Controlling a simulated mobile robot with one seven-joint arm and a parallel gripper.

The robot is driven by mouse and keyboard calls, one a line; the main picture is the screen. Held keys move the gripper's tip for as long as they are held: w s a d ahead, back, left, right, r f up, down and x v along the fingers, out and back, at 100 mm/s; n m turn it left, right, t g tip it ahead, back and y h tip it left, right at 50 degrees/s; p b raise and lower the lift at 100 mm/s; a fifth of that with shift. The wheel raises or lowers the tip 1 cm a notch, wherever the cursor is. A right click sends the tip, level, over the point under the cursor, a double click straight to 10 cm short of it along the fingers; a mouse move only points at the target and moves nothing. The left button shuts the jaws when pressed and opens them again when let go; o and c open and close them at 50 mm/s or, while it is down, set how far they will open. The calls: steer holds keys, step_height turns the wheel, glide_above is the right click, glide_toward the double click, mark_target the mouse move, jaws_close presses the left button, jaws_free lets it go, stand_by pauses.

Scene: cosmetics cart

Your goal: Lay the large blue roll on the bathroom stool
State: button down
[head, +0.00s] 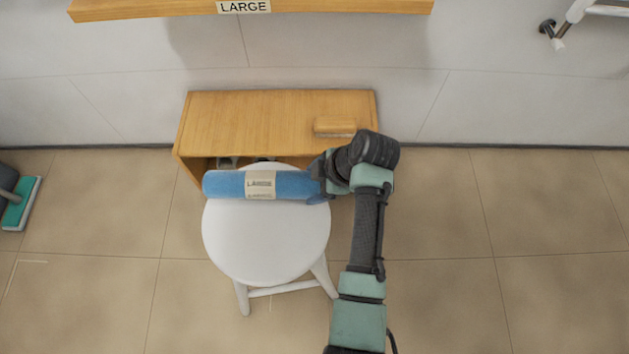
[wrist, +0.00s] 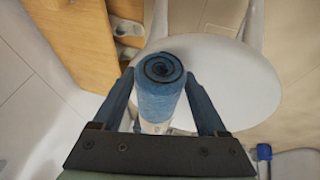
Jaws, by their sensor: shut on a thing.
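The large blue roll (head: 222,184) has a pale band reading LARGE around its middle. My gripper (head: 318,187) is shut on its right end. In the head view the roll lies level across the back part of the round white bathroom stool (head: 265,240). In the wrist view the roll (wrist: 159,85) shows end-on, with its spiral end between my two fingers (wrist: 160,108). The white stool seat (wrist: 245,85) is behind and beside it. I cannot tell whether the roll touches the seat or is a little above it.
A low wooden cabinet (head: 250,115) stands against the wall just behind the stool, with a wooden brush (head: 335,126) on top. A wooden shelf (head: 150,8) labelled LARGE is above. A teal-headed mop (head: 20,205) is at far left. The tiled floor at right is clear.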

jaws_free()
steer(key=p+v, duration=0.5)
steer(key=v, duration=0.7)
